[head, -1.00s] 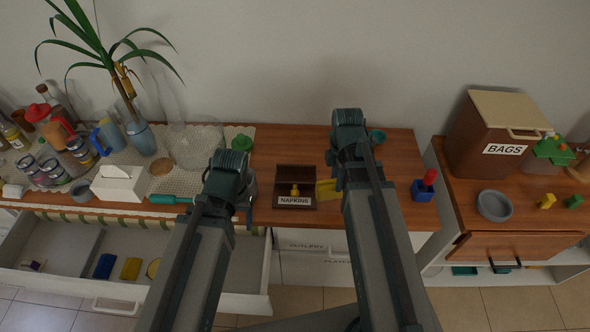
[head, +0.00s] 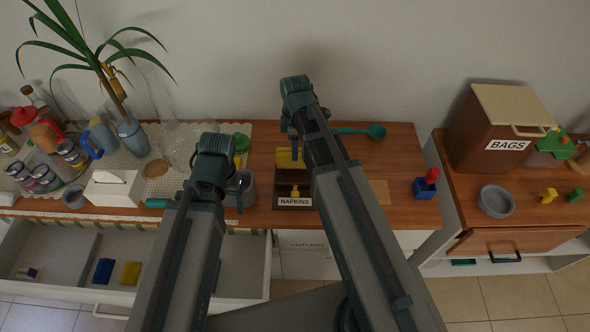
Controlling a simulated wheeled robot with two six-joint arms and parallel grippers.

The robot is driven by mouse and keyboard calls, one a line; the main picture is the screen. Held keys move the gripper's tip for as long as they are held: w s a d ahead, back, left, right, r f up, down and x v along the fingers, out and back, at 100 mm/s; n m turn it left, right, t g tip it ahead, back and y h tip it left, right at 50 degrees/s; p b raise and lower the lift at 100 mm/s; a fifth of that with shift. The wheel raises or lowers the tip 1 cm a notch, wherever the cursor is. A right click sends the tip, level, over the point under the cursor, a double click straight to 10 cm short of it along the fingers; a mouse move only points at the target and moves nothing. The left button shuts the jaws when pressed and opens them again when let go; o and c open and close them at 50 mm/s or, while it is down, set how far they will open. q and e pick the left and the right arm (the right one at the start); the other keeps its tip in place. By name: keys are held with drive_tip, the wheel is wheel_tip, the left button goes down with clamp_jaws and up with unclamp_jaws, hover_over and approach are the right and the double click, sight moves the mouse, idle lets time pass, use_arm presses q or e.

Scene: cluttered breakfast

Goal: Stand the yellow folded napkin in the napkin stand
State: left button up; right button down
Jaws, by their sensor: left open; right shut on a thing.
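The yellow folded napkin (head: 286,159) is in the head view, held just above the back edge of the napkin stand. The stand (head: 282,176) is a dark brown wooden holder labelled NAPKINS at the table's front edge, with a small yellow piece (head: 294,191) inside it. My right gripper (head: 296,149) is shut on the napkin; its fingers are partly hidden by my arm. My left gripper (head: 239,200) is open to the left of the stand, in front of a grey container (head: 247,183). Its fingertips are hard to make out.
A teal ladle (head: 376,131) lies behind my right arm. A white tissue box (head: 115,188) and jars crowd the left. The open drawer (head: 50,254) juts out at the front left.

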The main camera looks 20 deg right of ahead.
sight(295, 164)
wheel_tip(295, 164, down, 4)
drive_tip(key=b, duration=0.3)
drive_tip(key=shift+f, duration=0.2)
drive_tip(key=shift+f, duration=0.1)
wheel_tip(295, 164, down, 4)
drive_tip(key=b, duration=0.4)
drive_tip(key=shift+r, duration=0.25)
drive_tip(key=shift+f, duration=0.15)
drive_tip(key=shift+c, duration=2.2)
unclamp_jaws()
